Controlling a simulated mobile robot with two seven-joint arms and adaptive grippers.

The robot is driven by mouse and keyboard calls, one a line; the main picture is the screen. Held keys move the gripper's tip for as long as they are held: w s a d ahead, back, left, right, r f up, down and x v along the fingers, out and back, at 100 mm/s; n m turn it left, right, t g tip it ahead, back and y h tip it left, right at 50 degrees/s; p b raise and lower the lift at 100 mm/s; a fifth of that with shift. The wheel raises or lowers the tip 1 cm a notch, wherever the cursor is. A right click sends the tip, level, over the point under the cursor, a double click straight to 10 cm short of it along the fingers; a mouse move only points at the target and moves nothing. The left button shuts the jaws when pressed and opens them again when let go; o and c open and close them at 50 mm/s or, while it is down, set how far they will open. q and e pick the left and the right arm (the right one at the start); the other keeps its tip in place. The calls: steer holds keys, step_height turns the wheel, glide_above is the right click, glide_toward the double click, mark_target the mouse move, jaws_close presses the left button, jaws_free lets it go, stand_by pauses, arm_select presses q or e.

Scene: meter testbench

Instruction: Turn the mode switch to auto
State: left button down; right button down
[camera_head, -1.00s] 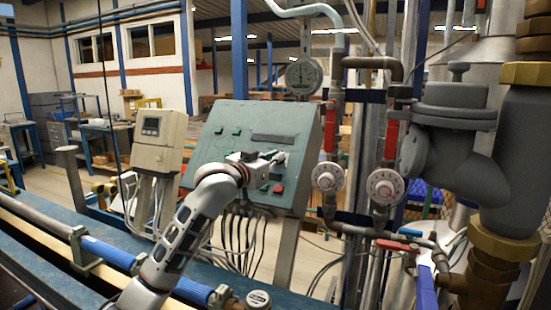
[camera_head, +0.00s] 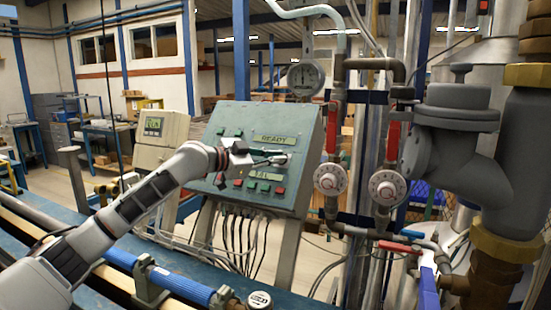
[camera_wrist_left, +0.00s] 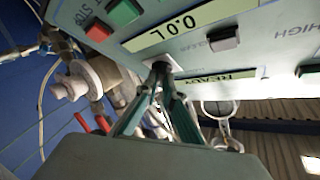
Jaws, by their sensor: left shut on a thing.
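The sloped grey-green control panel (camera_head: 237,116) stands at the middle of the head view; it also fills the top of the left wrist view (camera_wrist_left: 270,60). My left gripper (camera_head: 277,158) reaches across the panel face from the left. In the left wrist view its fingers (camera_wrist_left: 157,88) are closed on the small dark knob of the mode switch (camera_wrist_left: 160,66), beside the lit displays. The fingers cover much of the knob, and I cannot read its position. A READY display (camera_head: 274,139) is lit above the gripper. My right gripper is out of view.
A beige box with a lit screen (camera_head: 153,126) stands left of the panel. Pipes with red-handled valves (camera_head: 330,178) and a round gauge (camera_head: 305,77) stand close on the right. Cables (camera_head: 238,240) hang below the panel. Green and red buttons (camera_head: 279,190) sit below the gripper.

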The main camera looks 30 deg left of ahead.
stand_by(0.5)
arm_select(q)
steer(key=c, duration=2.2)
jaws_free()
steer(key=shift+v, duration=6)
